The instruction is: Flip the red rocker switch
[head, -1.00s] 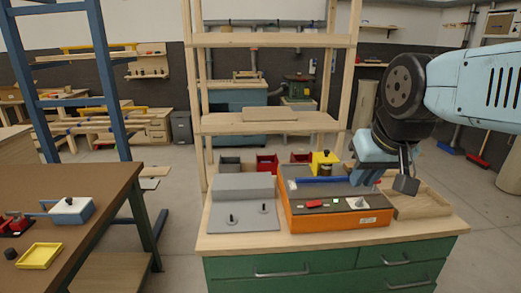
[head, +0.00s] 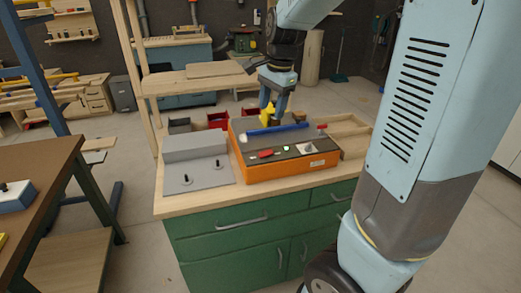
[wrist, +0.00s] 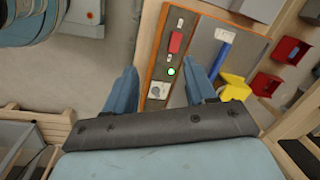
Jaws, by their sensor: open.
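The red rocker switch (head: 265,154) is on the dark top panel of the orange machine (head: 290,171). A lit green lamp (head: 286,148) and a white dial (head: 307,149) sit in line to its right. The red rocker also shows in the wrist view (wrist: 175,42), beyond my fingertips, with the green lamp (wrist: 171,71) and dial (wrist: 157,90) nearer. My gripper (head: 273,108) is open and empty, pointing down above the machine; it also shows in the wrist view (wrist: 161,70). It is apart from the rocker. Which way the rocker is tilted cannot be told.
A blue bar (head: 277,129) lies along the panel behind the rocker. A yellow block (head: 266,112) stands at the back, partly behind my gripper. A grey stepped block (head: 195,146) stands left, a wooden tray (head: 352,131) right. Red bins (head: 218,120) stand behind. A wooden shelf frame (head: 160,84) rises at back left.

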